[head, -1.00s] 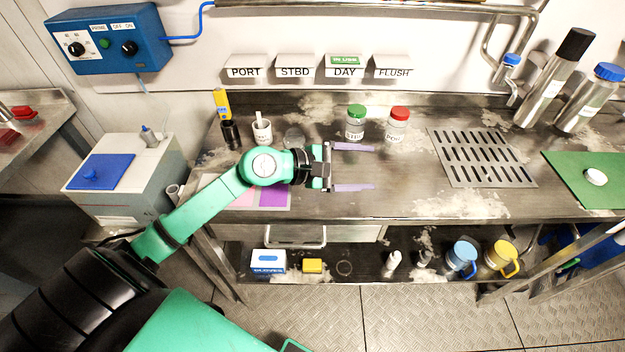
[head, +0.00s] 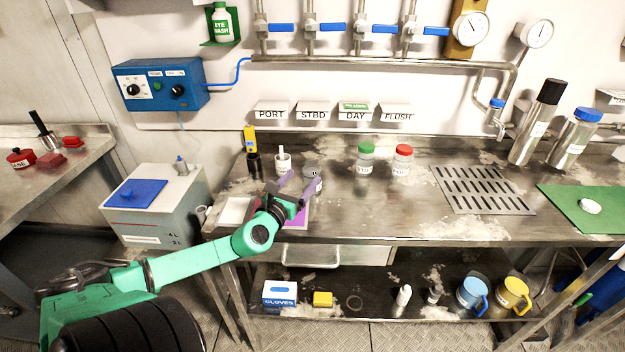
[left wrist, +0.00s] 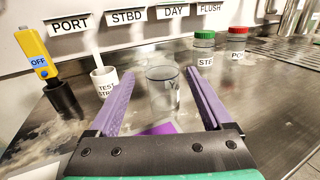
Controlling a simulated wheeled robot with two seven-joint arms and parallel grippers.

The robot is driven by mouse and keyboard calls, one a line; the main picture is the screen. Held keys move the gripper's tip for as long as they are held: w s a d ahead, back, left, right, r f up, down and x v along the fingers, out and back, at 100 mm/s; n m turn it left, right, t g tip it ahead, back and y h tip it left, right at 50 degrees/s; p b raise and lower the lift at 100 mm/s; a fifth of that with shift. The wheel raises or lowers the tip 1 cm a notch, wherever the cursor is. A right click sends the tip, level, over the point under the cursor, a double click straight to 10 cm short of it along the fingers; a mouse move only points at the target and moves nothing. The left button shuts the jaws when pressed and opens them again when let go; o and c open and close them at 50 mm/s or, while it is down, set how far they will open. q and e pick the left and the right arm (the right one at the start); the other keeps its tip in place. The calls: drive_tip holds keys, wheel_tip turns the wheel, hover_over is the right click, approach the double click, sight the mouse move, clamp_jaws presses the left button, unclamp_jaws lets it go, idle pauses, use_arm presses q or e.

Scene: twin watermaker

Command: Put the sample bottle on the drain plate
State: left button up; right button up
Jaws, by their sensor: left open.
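A clear, cylindrical vessel (left wrist: 163,92) stands upright on the steel bench; I cannot tell whether it is the sample bottle. In the head view the vessel (head: 313,173) is partly hidden by my left gripper (head: 303,181). In the left wrist view the open purple fingers of my left gripper (left wrist: 160,76) point towards it, one on each side, with nothing held. A green-lidded jar (head: 365,159) and a red-lidded jar (head: 402,161) stand further right. The slotted drain plate (head: 497,211) lies empty on the right of the bench. My right gripper is out of view.
A white cup (left wrist: 105,80) and a yellow meter (left wrist: 34,55) in a black holder stand left of the vessel. Steel flasks (head: 535,125) and a green mat (head: 570,215) are at the right. The bench between the red-lidded jar and the drain plate is clear.

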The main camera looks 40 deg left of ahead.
sight(309, 170)
use_arm(q)
drive_tip(key=x, duration=0.5)
drive_tip(key=shift+w+r, duration=0.1)
drive_tip(key=shift+w, duration=0.2)
clamp_jaws()
